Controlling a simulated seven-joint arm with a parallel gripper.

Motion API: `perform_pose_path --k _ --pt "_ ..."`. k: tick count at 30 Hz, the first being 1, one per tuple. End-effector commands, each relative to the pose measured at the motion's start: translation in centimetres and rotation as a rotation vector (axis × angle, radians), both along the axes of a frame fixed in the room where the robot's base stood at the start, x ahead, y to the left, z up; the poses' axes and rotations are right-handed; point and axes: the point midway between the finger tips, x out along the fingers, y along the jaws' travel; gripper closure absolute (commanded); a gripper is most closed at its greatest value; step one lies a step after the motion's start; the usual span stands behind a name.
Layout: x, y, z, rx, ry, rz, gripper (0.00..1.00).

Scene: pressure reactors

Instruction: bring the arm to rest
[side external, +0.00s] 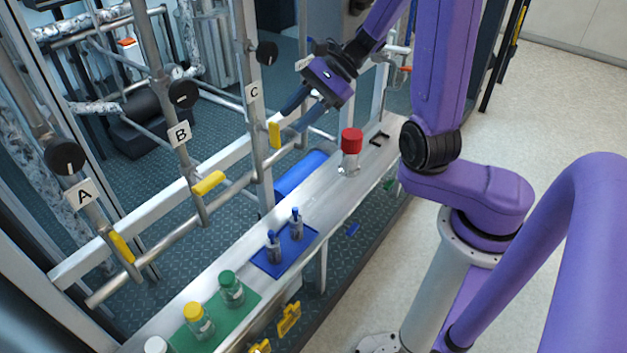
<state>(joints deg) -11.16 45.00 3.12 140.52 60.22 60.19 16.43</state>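My gripper (300,113) is at the upper middle, at the end of my purple arm. Its two dark blue fingers point down and left and stand apart, with nothing seen between them. They are close to the yellow valve handle (275,134) on the pipe labelled C (254,93). I cannot tell whether a finger touches that handle. The yellow handle at pipe B (208,183) and the one at pipe A (122,247) stand clear of my gripper.
A bench (225,252) runs below the pipes. It carries a red-capped bottle (350,153), a blue mat (268,266) with two small blue-topped bottles, and a green mat (246,308) with green- and yellow-capped bottles. Black gauge knobs (183,94) stick out from the pipes. Floor (560,110) is free at right.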

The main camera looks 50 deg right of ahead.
Motion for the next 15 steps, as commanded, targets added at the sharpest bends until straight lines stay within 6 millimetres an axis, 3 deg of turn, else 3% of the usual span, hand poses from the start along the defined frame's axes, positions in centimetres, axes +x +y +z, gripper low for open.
perform_pose_path --k 15 --pt "-2.9 3.2 -0.1 -0.219 -0.068 0.521 0.61"
